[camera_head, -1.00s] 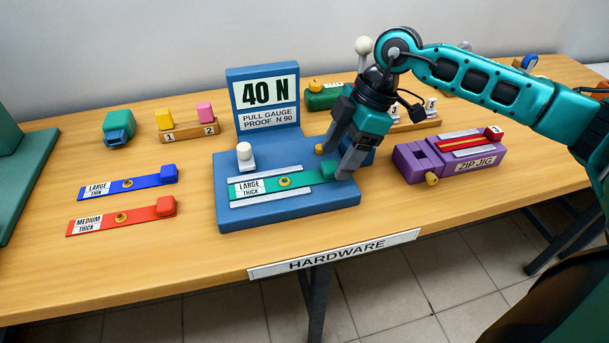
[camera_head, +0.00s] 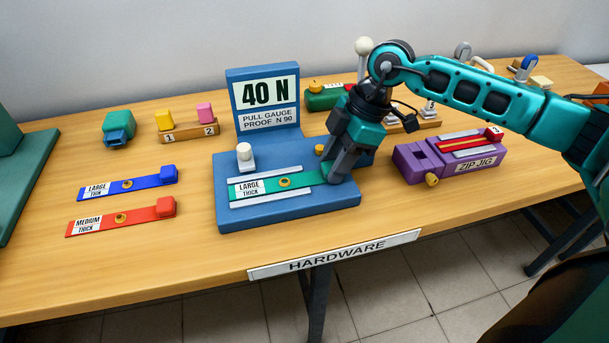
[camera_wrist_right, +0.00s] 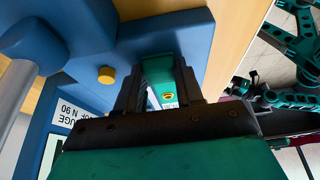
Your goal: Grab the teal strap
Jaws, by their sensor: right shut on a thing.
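The teal strap (camera_head: 270,186) lies flat on the blue pull gauge (camera_head: 290,214), between two pale rails. It has a "LARGE THICK" label at its left end and a brass round piece near its middle. My right gripper (camera_head: 334,180) is shut on the strap's right end and hides that end in the head view. In the right wrist view, the teal strap (camera_wrist_right: 160,77) sits between the dark fingers of the right gripper (camera_wrist_right: 158,85). My left gripper is not in view.
A blue strap (camera_head: 128,184) and a red strap (camera_head: 122,217) lie left of the gauge. The gauge's upright "40 N" sign (camera_head: 265,98) stands behind the strap. A purple zip jig (camera_head: 450,158) stands to the right. The table's front edge carries a "HARDWARE" sign (camera_head: 334,254).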

